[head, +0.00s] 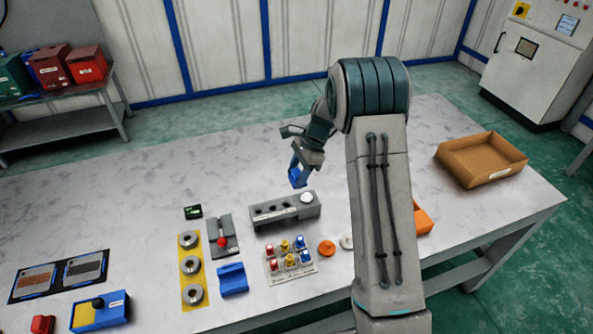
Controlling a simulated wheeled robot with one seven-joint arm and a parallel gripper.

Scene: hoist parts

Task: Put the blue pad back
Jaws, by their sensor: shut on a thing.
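My gripper (302,160) is shut on a small blue piece (297,178), which I take to be the blue pad. It is held tilted above the table, just behind a grey block (268,213) with dark round holes in its top and a white round disc at its right end. The gripper hides part of the blue piece, and its exact shape is too small to tell. A separate blue block (232,279) with a stepped top sits at the front of the table.
Left of the grey block are a red-knobbed lever unit (222,239) and a yellow strip with metal rings (190,267). In front is a clear tray (291,263) of coloured pegs. A cardboard box (480,160) stands at right. The table's back left is clear.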

